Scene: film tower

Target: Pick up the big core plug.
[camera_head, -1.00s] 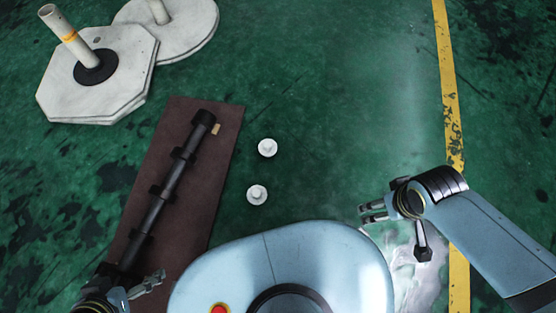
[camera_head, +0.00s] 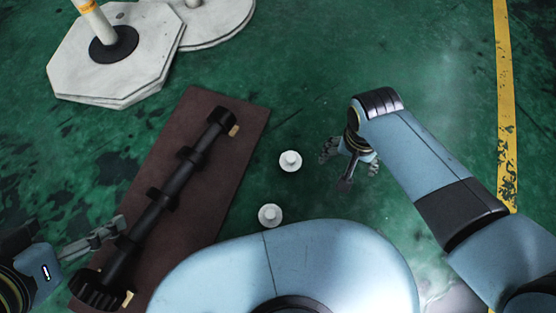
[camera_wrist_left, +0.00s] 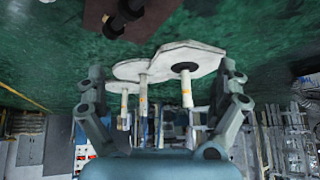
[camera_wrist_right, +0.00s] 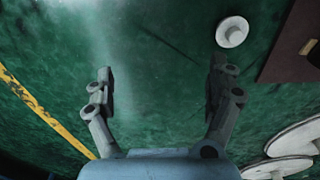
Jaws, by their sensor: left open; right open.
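Two white round plugs with raised middles lie on the green floor. The upper plug (camera_head: 290,161) and the lower plug (camera_head: 270,215) look close in size; I cannot tell surely which is the big core plug. One white plug (camera_wrist_right: 232,31) shows in the right wrist view, beyond the right finger and apart from it. My right gripper (camera_head: 350,160) is open and empty, pointing down to the right of the upper plug. My left gripper (camera_head: 98,238) is open and empty near the lower end of the dark rod, left of both plugs.
A brown mat (camera_head: 232,150) carries a long dark rod (camera_head: 155,212) with collars, left of the plugs. White post bases (camera_head: 75,60) stand at the upper left. A yellow floor line (camera_head: 505,105) runs at the right. The floor above the plugs is clear.

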